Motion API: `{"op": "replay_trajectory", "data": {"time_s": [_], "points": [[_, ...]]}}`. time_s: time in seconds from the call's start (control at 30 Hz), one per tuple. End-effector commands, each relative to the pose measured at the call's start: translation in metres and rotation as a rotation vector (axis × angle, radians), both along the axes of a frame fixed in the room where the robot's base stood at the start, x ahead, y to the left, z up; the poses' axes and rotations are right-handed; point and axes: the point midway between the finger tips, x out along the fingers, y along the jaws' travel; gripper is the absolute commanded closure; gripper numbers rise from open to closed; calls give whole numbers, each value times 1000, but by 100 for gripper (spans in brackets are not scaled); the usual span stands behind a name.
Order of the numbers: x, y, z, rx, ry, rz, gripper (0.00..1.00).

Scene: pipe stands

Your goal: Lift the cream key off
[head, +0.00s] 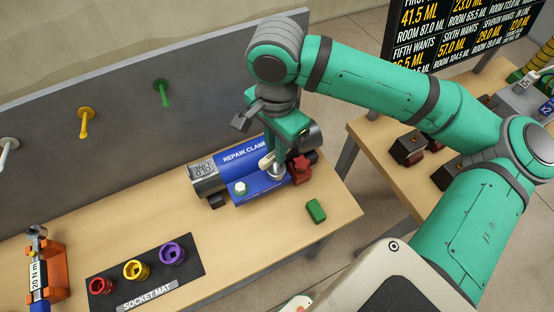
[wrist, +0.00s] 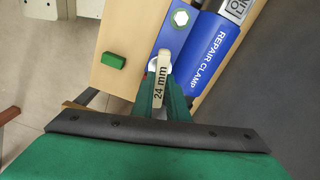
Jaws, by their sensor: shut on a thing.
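The cream key (head: 267,160) is a short bar that reads "24 mm" in the wrist view (wrist: 161,76). My gripper (head: 272,148) is shut on it, and its green fingers (wrist: 164,100) close around the key's near end. The key is over the near flange of the blue repair clamp (head: 246,155), next to a silver round part (head: 276,171). A pale round part also shows beside the key in the wrist view. I cannot tell whether the key still touches the part beneath. The clamp's other bolt (head: 240,188) has a green-and-white hex top (wrist: 181,18).
A red fitting (head: 300,170) stands close to the right of the key. A green block (head: 316,211) lies near the bench's right end. The socket mat (head: 190,282) holds red, yellow and purple sockets. A torque wrench (head: 38,270) rests in an orange stand. A grey panel with pegs stands behind.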

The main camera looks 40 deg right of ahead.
Motion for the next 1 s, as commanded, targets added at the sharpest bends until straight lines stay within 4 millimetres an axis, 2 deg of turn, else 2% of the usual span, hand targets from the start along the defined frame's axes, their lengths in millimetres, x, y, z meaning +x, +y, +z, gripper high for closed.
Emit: {"op": "replay_trajectory", "data": {"time_s": [0.57, 1.0], "points": [[0, 0, 11, -1, -1, 0, 100], [0, 0, 32, -1, -1, 0, 100]]}}
